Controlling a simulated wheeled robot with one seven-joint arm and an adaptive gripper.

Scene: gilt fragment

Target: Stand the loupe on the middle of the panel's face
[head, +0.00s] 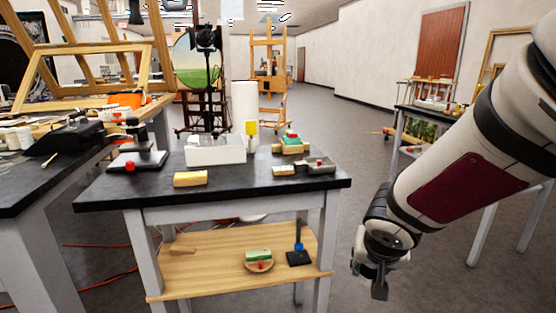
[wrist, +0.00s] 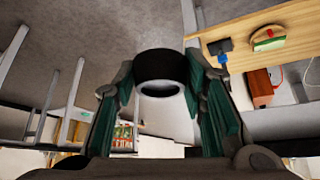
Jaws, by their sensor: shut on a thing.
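My gripper (wrist: 165,90) is shut on the loupe (wrist: 158,66), a short black cylinder with a paler inner ring, held between the green finger pads in the wrist view. In the head view my gripper (head: 372,278) hangs to the right of the black-topped table's front corner, below its top and apart from it. I cannot make out the loupe there. No other thing is clearly the panel.
The table's front middle is clear.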

